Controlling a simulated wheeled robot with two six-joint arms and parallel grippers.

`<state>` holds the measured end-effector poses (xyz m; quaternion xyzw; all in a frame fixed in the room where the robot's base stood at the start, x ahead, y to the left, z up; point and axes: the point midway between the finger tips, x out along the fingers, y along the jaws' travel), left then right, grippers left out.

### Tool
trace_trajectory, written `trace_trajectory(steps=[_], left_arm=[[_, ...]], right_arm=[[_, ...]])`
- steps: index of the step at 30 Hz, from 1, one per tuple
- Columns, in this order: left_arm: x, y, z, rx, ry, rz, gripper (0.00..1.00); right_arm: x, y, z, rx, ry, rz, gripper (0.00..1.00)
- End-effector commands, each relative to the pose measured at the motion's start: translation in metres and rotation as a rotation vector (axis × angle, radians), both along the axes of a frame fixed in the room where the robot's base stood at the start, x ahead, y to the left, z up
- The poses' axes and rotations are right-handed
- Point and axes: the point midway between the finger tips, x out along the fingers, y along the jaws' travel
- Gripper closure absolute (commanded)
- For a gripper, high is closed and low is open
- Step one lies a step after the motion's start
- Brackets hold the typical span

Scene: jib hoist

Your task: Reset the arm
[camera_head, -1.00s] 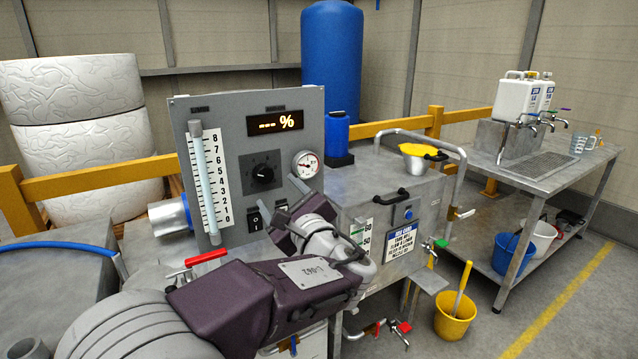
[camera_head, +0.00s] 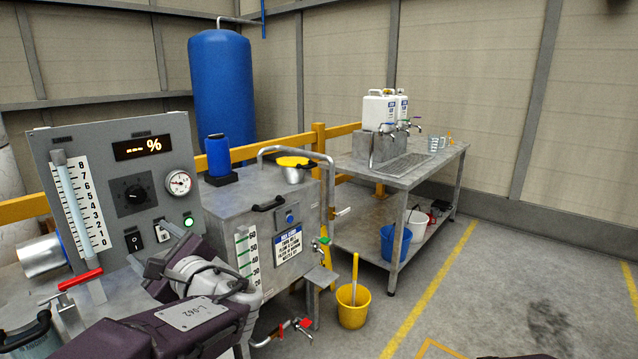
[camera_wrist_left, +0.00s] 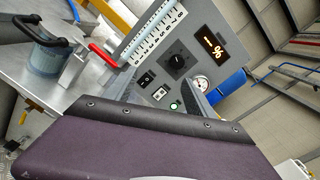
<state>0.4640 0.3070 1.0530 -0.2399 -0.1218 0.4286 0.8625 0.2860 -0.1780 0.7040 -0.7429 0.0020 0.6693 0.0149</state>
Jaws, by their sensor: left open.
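My left arm, purple with a silver wrist and the label L-062, reaches in from the bottom left of the head view. Its open gripper (camera_head: 162,248) is in front of the grey control panel (camera_head: 95,147), close to its lower edge; the jaws look empty. In the wrist view the purple gripper body fills the bottom and the panel (camera_wrist_left: 155,70) stands beyond it. The panel has a display (camera_head: 142,147) reading dashes and %, a black knob (camera_head: 135,194), a dial gauge (camera_head: 179,183), switches (camera_head: 148,239) and a lit green button (camera_head: 188,221). My right gripper is out of view.
A steel tank (camera_head: 262,210) with a yellow-filled bowl (camera_head: 293,168) stands right of the panel. A yellow bucket (camera_head: 353,307) is on the floor. A steel table (camera_head: 405,172) carries white canisters (camera_head: 380,110). A red-handled valve (camera_head: 80,280) sits near my arm. The right floor is clear.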

Motion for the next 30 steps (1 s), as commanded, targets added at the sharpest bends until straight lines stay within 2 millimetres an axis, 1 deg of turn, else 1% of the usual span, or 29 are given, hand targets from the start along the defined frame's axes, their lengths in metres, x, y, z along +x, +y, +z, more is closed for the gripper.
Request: trace_trajectory(steps=[1, 5, 8, 11, 12, 14, 15, 16, 17, 18, 20, 21, 22, 24, 26, 27, 28, 29, 30], left_arm=[[-0.004, 0.007, -0.009, -0.015, 0.018, 0.024, 0.36], [-0.018, 0.024, -0.04, -0.088, 0.076, 0.084, 0.36], [-0.033, 0.036, -0.073, -0.179, 0.126, 0.14, 0.36], [-0.052, 0.043, -0.113, -0.301, 0.174, 0.205, 0.36], [-0.063, 0.045, -0.131, -0.363, 0.192, 0.236, 0.36], [-0.08, 0.045, -0.162, -0.469, 0.215, 0.292, 0.36], [-0.094, 0.042, -0.184, -0.554, 0.226, 0.336, 0.36], [-0.106, 0.039, -0.201, -0.623, 0.232, 0.375, 0.36], [-0.118, 0.033, -0.22, -0.704, 0.234, 0.42, 0.36], [-0.136, 0.023, -0.244, -0.819, 0.229, 0.488, 0.36], [-0.16, 0.001, -0.277, -0.996, 0.199, 0.597, 0.36], [-0.174, -0.015, -0.295, -1.109, 0.168, 0.673, 0.36], [-0.182, -0.029, -0.307, -1.192, 0.137, 0.733, 0.36], [-0.195, -0.058, -0.327, -1.359, 0.053, 0.86, 0.36], [-0.2, -0.081, -0.338, -1.483, -0.032, 0.964, 0.36], [-0.201, -0.095, -0.343, -1.557, -0.093, 1.028, 0.36], [-0.201, -0.105, -0.347, -1.609, -0.143, 1.076, 0.36], [-0.198, -0.113, -0.349, -1.661, -0.2, 1.123, 0.36], [-0.192, -0.124, -0.351, -1.731, -0.29, 1.184, 0.36]], right_arm=[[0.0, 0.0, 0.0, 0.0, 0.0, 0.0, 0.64], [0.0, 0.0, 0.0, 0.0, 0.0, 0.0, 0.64], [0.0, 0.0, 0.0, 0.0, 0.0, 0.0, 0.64], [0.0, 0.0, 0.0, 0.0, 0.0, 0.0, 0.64], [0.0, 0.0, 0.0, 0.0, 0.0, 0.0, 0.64], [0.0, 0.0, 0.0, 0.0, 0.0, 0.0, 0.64], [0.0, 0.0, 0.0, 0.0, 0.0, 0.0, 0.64], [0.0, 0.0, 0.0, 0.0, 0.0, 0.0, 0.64], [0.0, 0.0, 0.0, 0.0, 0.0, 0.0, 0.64], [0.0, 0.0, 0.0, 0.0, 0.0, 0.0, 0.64], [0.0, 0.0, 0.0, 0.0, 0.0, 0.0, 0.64], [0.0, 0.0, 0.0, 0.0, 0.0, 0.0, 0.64], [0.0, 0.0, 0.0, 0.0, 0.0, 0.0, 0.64], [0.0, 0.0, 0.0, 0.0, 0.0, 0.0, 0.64], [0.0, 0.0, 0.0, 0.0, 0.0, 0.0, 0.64], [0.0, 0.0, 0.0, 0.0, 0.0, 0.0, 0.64], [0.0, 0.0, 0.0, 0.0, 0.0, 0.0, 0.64], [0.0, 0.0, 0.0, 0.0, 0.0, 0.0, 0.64], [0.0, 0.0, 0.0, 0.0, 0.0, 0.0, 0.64]])
